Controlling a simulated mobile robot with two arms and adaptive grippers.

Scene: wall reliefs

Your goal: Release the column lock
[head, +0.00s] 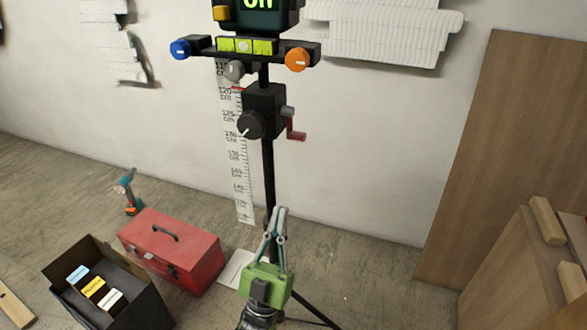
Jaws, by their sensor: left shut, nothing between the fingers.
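A black tripod column (268,185) stands in front of the wall in the head view. A black block (266,98) sits around the column and carries a large black knob (251,125) with a white mark on its left, a small grey knob (287,111) on its right and a red crank handle (297,133). I cannot tell which of these is the column lock. My left gripper (280,210), with a green body, is shut and empty. It is well below the block, its fingers pointing up in front of the lower column. My right gripper is not in view.
Above the block, a black bar (306,50) bears blue, grey and orange knobs and a lit display. A paper scale (239,170) hangs behind. A red toolbox (170,250), an open black box (140,300) and a drill (128,192) stand left; wooden boards (510,150) lean right.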

